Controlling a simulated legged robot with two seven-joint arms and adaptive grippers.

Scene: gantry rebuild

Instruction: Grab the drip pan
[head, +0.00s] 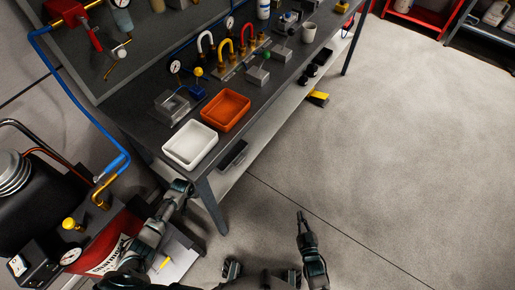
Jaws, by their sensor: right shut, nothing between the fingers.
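No pan is labelled, so I cannot tell which is the drip pan. A white shallow rectangular tray (190,144) sits at the near end of the dark workbench. An orange tray (226,110) lies just beyond it. A dark tray (233,154) shows on the lower shelf, partly hidden by the bench top. My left gripper (181,187) is by the bench's near corner, below the white tray in the picture and apart from it. Its fingers are too small to read. My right gripper (301,215) is shut and empty over the floor, right of the bench leg.
The workbench (146,124) carries a clear box (171,106), a gauge, hooked pipes (225,52) and a cup (309,32). A compressor with a red tank (107,243) stands at left. A yellow brush (318,98) is by the lower shelf. The floor at right is clear.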

